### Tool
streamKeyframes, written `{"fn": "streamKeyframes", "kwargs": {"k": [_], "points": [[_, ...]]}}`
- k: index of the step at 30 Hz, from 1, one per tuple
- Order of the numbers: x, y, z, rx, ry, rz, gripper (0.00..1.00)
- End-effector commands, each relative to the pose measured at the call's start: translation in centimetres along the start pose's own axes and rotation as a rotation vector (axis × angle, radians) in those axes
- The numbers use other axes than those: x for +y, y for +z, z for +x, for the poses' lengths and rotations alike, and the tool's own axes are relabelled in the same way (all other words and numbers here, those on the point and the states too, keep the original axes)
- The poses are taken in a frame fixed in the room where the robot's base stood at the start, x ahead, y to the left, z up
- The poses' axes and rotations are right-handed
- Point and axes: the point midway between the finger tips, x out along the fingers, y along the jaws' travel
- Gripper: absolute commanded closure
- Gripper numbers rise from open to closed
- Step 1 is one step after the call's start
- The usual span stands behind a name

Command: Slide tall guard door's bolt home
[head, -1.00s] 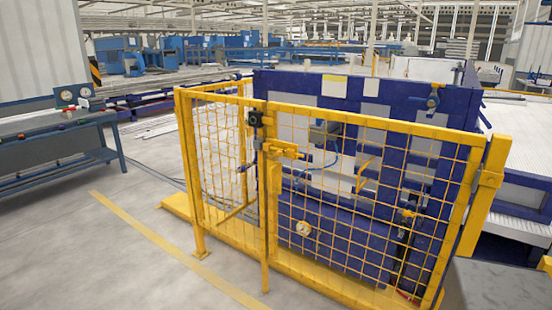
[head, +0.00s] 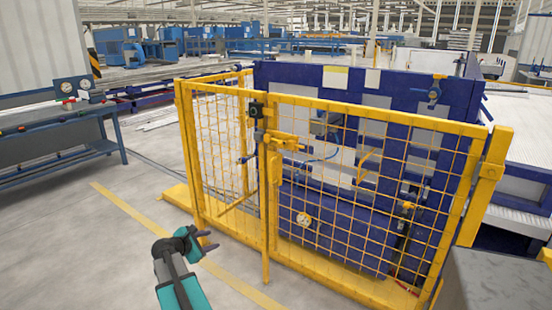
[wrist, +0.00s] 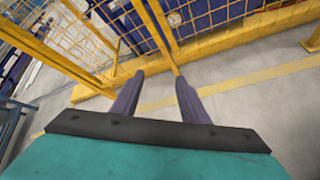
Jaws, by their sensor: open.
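The tall guard door (head: 345,190) is a yellow frame with wire mesh and stands upright in the head view. Its bolt (head: 285,141) is a yellow piece near the upper left of the door, beside the post with a small black box (head: 256,110). Whether the bolt is seated cannot be told at this size. My gripper (head: 209,240) is low and left of the door, apart from it and well below the bolt. In the wrist view my gripper (wrist: 158,90) has two dark fingers spread apart with nothing between them.
A blue machine (head: 375,85) stands behind the mesh. A workbench (head: 60,130) with gauges is at the left. A grey block (head: 500,275) is at the lower right. The floor (head: 105,240) with a yellow line is clear in front of the fence.

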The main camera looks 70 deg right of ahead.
Motion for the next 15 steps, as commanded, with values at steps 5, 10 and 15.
{"fn": "streamKeyframes", "kwargs": {"k": [5, 10, 15], "points": [[5.4, 10.9, 2.2, -0.164, 0.067, -0.119, 0.60], [9.1, 21.6, 3.0, -0.332, 0.094, -0.250, 0.60], [11.2, 30.1, 2.8, -0.471, 0.089, -0.363, 0.60]]}}
